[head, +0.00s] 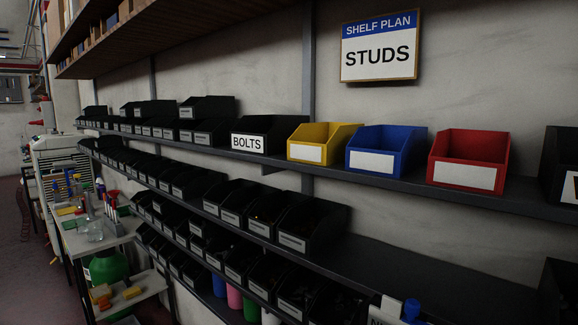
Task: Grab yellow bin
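The yellow bin (322,143) stands on the upper dark shelf in the head view, right of the middle. It is open at the top, with a blank white label on its front. A black bin labelled "BOLTS" (262,137) stands close on its left. A blue bin (385,150) stands on its right, with a blank white label. My gripper is not in view.
A red bin (468,160) stands right of the blue one. A "SHELF PLAN STUDS" sign (379,47) hangs on the wall above. Several black bins fill the lower shelves. The middle shelf (410,272) has bare room at right. A cluttered side table (82,240) stands at left.

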